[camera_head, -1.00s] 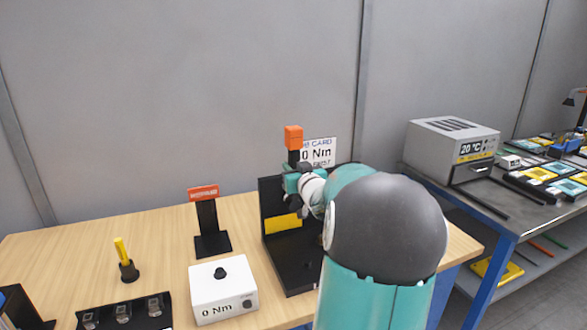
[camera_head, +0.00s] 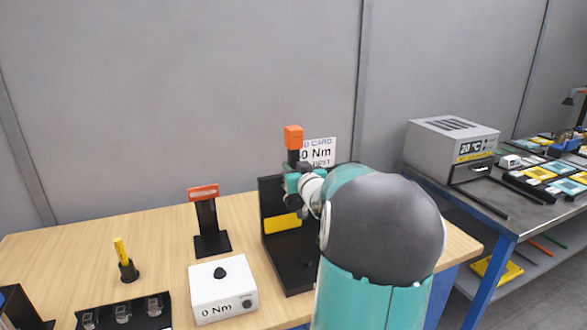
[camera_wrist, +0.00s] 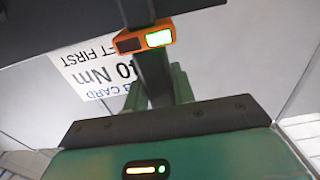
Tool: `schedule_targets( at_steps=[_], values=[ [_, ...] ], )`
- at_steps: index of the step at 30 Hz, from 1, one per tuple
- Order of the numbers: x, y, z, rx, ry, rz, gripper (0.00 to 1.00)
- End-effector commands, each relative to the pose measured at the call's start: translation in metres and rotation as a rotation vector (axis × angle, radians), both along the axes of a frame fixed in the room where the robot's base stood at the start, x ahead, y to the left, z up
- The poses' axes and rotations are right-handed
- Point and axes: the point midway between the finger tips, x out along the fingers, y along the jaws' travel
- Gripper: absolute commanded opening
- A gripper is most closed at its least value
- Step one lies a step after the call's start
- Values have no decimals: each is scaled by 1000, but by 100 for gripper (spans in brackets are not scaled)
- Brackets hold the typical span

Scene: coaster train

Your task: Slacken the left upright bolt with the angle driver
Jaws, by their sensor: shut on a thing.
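The angle driver (camera_head: 293,137) has an orange block on top and a black stem. My gripper (camera_head: 292,180) is shut on it and holds it upright against the black upright fixture (camera_head: 270,196). In the wrist view the driver (camera_wrist: 152,75) is a dark bar between my teal fingers, with an orange collar and a lit green window. The fixture has a black base plate and a yellow block (camera_head: 281,224) low on its upright. The left upright bolt cannot be made out. My arm hides the fixture's right side, and the driver's working end cannot be told.
A job card (camera_head: 319,152) stands behind the fixture. A white box (camera_head: 222,291) reading 0 Nm, a black stand (camera_head: 207,230) with a red top and a yellow-handled tool (camera_head: 122,254) are to the left. A steel bench (camera_head: 490,195) is at the right.

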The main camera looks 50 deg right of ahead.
Motion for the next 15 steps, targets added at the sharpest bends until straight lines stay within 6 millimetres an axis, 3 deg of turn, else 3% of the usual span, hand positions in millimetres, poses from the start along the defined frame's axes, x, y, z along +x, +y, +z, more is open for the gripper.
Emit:
schedule_targets(
  at_steps=[15],
  values=[
    [-16,10,4,-7,-3,0,0]
  ],
)
